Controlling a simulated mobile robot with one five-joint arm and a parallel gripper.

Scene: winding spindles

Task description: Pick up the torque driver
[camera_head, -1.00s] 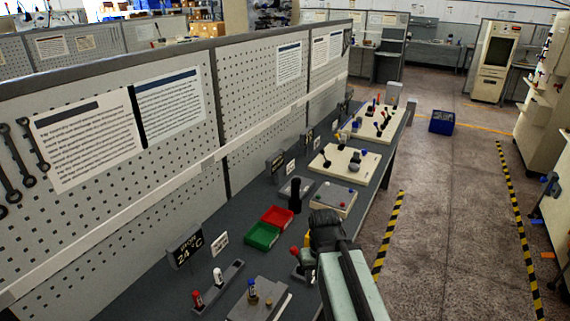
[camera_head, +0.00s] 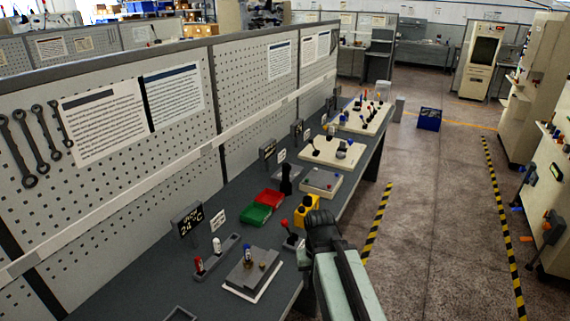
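No tool can be told for certain as the torque driver. A small red-handled piece (camera_head: 198,265) and a small white piece (camera_head: 217,244) stand upright in a grey rack (camera_head: 228,246) on the near bench. A grey block with small brass and blue pegs (camera_head: 251,268) sits right of the rack. My gripper (camera_head: 320,222), dark and seen from behind, is over the bench's right edge, right of these things. Its fingertips are hidden, and nothing held shows.
A red-knobbed lever (camera_head: 287,230) and a yellow block (camera_head: 306,208) stand close left of my gripper. Green (camera_head: 255,214) and red (camera_head: 270,198) bins lie behind. A pegboard wall (camera_head: 180,140) lines the bench's left side. The floor (camera_head: 430,220) at right is clear.

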